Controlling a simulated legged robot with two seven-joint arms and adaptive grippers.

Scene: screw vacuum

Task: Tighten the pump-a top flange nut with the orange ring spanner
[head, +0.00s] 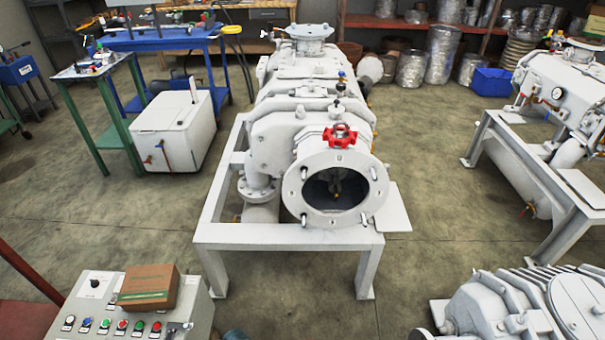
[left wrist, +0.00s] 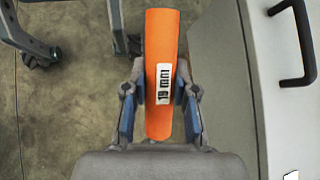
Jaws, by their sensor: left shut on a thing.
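A white vacuum pump (head: 312,130) stands on a grey frame in the middle of the head view. Its open round front flange (head: 292,187) carries several studs or bolts; a red handwheel (head: 340,136) sits just above. I cannot make out the top flange nut clearly, nor read any pump label. In the left wrist view my left gripper (left wrist: 160,95) is shut on the orange spanner (left wrist: 162,35), its fingers on both sides of the handle. The handle bears a white 19 mm label; its ring end is not visible. My right gripper is in neither view.
A control panel (head: 90,308) with a cardboard box (head: 148,287) on it stands at the lower left. Another pump (head: 560,85) on a frame is at the right, and grey machinery (head: 530,305) at the lower right. Clear floor (head: 440,160) lies between.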

